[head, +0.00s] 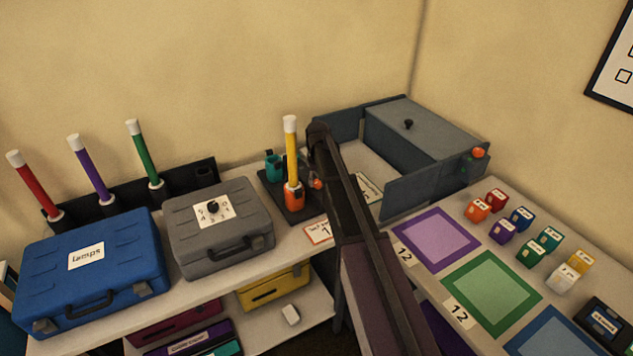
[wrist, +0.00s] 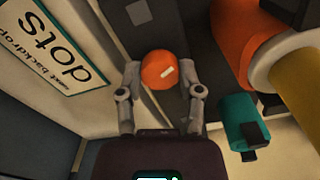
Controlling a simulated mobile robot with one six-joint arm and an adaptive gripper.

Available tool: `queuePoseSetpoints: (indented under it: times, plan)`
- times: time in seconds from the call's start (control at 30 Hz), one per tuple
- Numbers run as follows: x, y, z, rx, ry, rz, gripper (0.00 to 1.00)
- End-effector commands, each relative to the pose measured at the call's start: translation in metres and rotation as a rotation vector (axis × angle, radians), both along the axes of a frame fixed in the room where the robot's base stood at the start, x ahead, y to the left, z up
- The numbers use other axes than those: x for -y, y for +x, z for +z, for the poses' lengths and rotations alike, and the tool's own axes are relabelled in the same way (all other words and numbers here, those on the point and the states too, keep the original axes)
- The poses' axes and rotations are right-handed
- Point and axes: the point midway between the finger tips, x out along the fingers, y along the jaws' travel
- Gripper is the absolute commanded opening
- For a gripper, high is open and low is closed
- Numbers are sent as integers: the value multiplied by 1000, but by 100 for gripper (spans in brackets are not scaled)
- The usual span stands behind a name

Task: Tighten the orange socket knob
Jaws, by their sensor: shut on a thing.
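The orange socket (head: 293,197) stands on a dark base and holds an upright yellow tube with a white top (head: 291,150). Its orange knob (head: 318,184) sticks out on the right side, beside my arm. In the wrist view the round orange knob (wrist: 158,66), with a small pale mark, sits between the two grey fingers of my gripper (wrist: 159,78), which is shut on it. The orange socket (wrist: 245,35) and yellow tube (wrist: 299,78) show at the upper right there. My arm hides most of the gripper in the head view.
A teal socket (head: 273,168) stands close behind the orange one; it also shows in the wrist view (wrist: 241,121). A grey case (head: 222,250) stands left, and a blue-grey open box (head: 432,190) with another orange knob (head: 478,153) right. A "dots" card (wrist: 55,48) lies nearby.

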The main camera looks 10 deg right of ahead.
Motion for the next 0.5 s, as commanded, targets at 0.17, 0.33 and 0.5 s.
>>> queuePoseSetpoints:
  times: [0.17, 0.33, 0.5]
  plan:
    - [0, -4, 0, -8, -2, -169, 0]
    - [0, -4, 0, -8, -3, -330, 0]
    - [0, -4, 0, -8, -2, -487, 0]
